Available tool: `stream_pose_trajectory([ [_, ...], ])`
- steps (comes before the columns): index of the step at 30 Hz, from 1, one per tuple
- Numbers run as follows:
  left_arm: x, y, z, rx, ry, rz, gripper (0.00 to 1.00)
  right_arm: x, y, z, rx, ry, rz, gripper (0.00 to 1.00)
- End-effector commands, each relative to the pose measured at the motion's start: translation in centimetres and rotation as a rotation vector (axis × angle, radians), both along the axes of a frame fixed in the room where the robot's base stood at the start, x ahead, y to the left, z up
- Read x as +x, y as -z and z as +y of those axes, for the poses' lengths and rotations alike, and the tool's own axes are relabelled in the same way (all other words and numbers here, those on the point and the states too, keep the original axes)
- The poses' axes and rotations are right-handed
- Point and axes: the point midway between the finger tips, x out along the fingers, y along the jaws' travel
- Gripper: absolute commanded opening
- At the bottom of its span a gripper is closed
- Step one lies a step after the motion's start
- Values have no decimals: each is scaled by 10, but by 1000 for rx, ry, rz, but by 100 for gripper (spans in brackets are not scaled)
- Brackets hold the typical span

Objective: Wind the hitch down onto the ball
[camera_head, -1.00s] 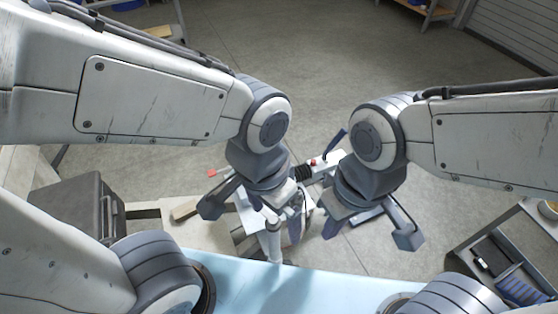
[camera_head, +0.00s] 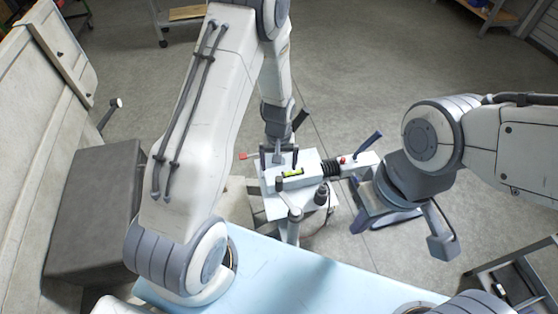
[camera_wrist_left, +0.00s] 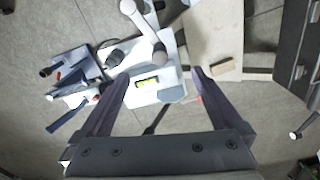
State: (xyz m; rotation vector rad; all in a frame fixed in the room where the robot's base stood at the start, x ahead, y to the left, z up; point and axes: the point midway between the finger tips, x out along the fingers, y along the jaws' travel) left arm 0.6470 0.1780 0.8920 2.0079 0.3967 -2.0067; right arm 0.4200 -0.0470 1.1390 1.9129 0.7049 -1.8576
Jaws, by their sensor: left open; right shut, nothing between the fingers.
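The white hitch frame (camera_head: 310,162) carries a yellow-green spirit level (camera_head: 293,173), black bellows (camera_head: 330,168) and a blue lever (camera_head: 368,145) at its right end. A grey crank (camera_head: 287,202) tops the post (camera_head: 293,232) on its near side; the crank also shows in the left wrist view (camera_wrist_left: 145,30). My left gripper (camera_head: 279,158) is open and empty above the frame. In the left wrist view, my left gripper (camera_wrist_left: 158,82) has the spirit level (camera_wrist_left: 148,84) between its fingers in the picture. My right gripper (camera_head: 400,232) is shut and empty, right of the post. I cannot make out the ball.
A light blue surface (camera_head: 290,275) lies in front. A dark grey box (camera_head: 95,215) stands at left, and a dark rack (camera_head: 515,275) at lower right. A red-tipped rod (camera_head: 243,156) sticks out left of the frame. The floor beyond is open.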

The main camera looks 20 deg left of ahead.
Motion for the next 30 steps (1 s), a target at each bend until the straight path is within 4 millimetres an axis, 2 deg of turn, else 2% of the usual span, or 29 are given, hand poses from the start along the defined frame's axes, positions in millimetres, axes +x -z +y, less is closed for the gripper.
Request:
stream_pose_trajectory([
  [28, 0, 110, 0, 1, 0, 1, 100, 0, 91, 0, 0, -1, 0, 0],
  [29, 0, 105, 0, 0, 0, 0, 92, 0, 87, 0, -1, -1, 1, 0],
  [30, 0, 103, 0, 0, 0, 0, 77, 0, 84, 0, 0, -1, 0, 0],
])
